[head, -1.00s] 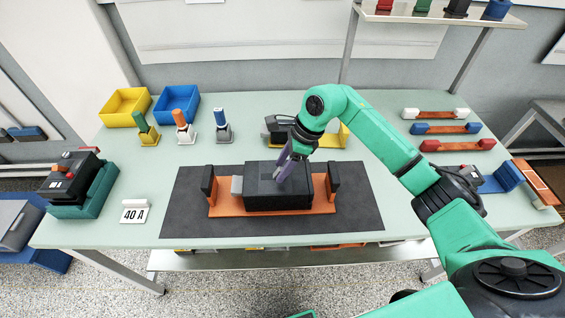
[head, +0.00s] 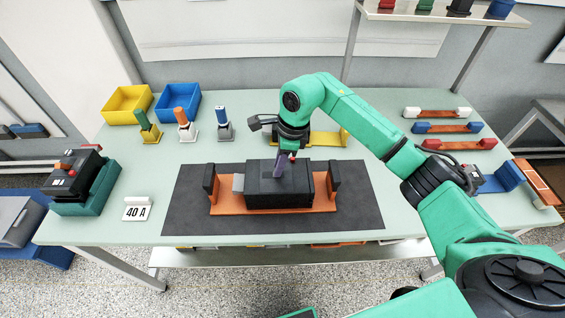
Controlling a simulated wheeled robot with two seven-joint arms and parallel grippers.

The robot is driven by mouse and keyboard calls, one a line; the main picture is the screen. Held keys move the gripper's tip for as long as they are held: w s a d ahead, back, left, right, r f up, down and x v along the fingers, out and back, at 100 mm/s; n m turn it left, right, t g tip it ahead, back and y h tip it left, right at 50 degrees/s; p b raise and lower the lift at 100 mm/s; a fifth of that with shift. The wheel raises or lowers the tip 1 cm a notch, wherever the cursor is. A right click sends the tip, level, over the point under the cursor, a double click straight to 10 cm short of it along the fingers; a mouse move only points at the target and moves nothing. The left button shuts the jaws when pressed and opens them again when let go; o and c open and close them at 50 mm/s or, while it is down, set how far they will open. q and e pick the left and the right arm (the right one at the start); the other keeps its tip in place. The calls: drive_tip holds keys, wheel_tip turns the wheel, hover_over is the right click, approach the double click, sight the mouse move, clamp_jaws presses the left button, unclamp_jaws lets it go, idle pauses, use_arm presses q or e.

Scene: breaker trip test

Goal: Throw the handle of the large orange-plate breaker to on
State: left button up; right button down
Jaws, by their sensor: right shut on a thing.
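The large breaker (head: 292,196) is a black block on an orange plate (head: 228,206) with black upright ends, lying on the dark mat (head: 345,225) in the middle of the table. My right gripper (head: 279,172) reaches down from behind onto the top of the breaker. Its purple fingers are shut on what appears to be the breaker's handle, which the fingers and wrist mostly hide. A grey piece (head: 238,183) shows at the breaker's left side. My left gripper is not in view.
Yellow (head: 127,105) and blue (head: 178,104) bins stand at the back left, with several coloured-top tools before them. A 40 A card (head: 136,209) and a test device (head: 80,180) stand at the left. Coloured fuse bars (head: 446,129) lie at the right.

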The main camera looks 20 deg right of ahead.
drive_tip(key=shift+w+a+r+h, duration=0.25)
drive_tip(key=shift+a+h, duration=0.25)
drive_tip(key=shift+h, duration=0.3)
drive_tip(key=shift+w+a+f+g+h, duration=0.1)
drive_tip(key=shift+a+g+h, duration=0.4)
drive_tip(key=shift+h, duration=0.5)
drive_tip(key=h+b, duration=0.1)
drive_tip(key=a+h, duration=0.1)
drive_tip(key=a+h+b, duration=0.1)
drive_tip(key=shift+w+f+g+b, duration=0.25)
drive_tip(key=shift+f+g+b, duration=0.05)
drive_tip(key=shift+b, duration=0.05)
drive_tip(key=shift+w+a+f+g+h+b, duration=0.15)
drive_tip(key=shift+a+h+b, duration=0.1)
drive_tip(key=shift+h, duration=0.25)
drive_tip(key=shift+s+a+g+h+b, duration=0.15)
drive_tip(key=shift+h+b, duration=0.1)
drive_tip(key=shift+h, duration=0.25)
drive_tip(key=shift+w+a+f+g+h+b, duration=0.1)
drive_tip(key=shift+a+h+b, duration=0.15)
drive_tip(key=shift+h, duration=0.25)
drive_tip(key=shift+f, duration=0.1)
drive_tip(key=c, duration=0.8)
unclamp_jaws()
drive_tip(key=shift+o, duration=0.2)
